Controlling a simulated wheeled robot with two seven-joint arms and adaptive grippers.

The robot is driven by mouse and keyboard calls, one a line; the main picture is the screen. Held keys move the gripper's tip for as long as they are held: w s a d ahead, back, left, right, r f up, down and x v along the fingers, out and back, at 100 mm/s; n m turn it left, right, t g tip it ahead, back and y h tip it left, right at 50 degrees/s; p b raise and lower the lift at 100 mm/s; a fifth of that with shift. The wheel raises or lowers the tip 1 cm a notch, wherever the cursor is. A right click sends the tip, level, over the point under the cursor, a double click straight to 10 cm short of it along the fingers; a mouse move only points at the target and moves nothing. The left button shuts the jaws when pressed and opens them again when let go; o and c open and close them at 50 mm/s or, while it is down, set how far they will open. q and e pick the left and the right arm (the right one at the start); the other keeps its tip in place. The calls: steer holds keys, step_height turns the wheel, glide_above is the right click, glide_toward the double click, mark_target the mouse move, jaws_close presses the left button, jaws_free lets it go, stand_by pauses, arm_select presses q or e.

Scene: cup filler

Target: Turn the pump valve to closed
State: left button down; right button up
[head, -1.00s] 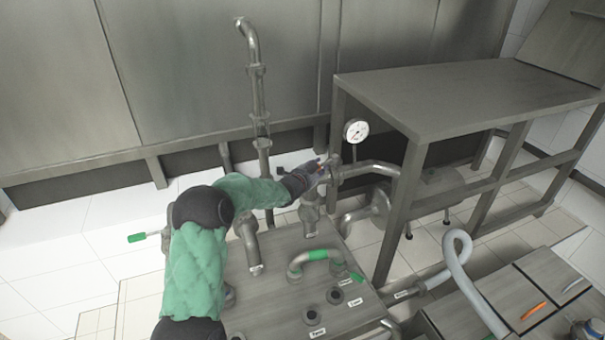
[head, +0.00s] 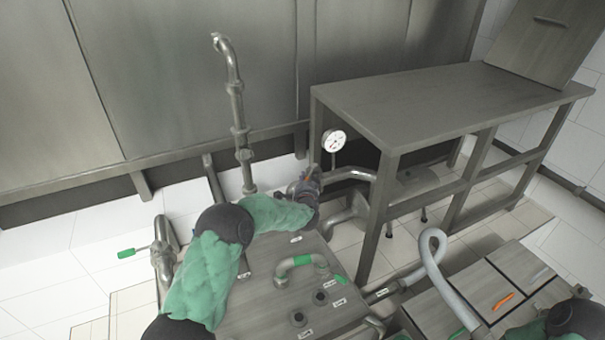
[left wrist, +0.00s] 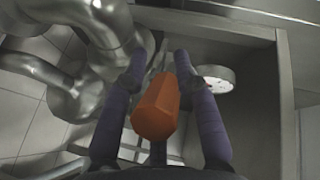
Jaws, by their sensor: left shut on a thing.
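The valve's orange handle (left wrist: 160,108) sits between the two purple fingers of my left gripper (left wrist: 160,62) in the left wrist view. My left gripper (head: 309,180) also shows in the head view, shut on this handle at the pipework beside the pressure gauge (head: 334,141). Only a small bit of orange (head: 308,174) shows there, so the handle's exact angle is hard to tell. The gripper and forearm hide much of the valve body. My right gripper is out of view; only part of my right arm shows at the lower right.
A metal table frame (head: 440,105) stands right of the valve. A green-handled lever (head: 126,253) is at the left. A grey hose (head: 432,260) and an orange handle (head: 503,301) are at the lower right.

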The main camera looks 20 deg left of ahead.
arm_select(q)
steer(key=shift+w+d+r+n+g+y+p, duration=0.15)
steer(key=shift+d+n+g+y+p, duration=0.4)
steer(key=shift+n+g+y+p, duration=0.4)
steer(key=shift+w+d+f+n+g+y+p, duration=0.15)
steer(key=shift+d+n+g+y+p, duration=0.5)
steer(key=shift+n+y, duration=0.5)
steer(key=shift+w+d+r+n+g+y+p, duration=0.15)
steer(key=shift+d+n+g+y+p, duration=0.45)
steer(key=shift+n+y+p, duration=0.4)
steer(key=shift+g, duration=0.3)
steer(key=c, duration=1.1)
jaws_free()
steer(key=shift+o, duration=0.4)
steer(key=shift+s, duration=0.1)
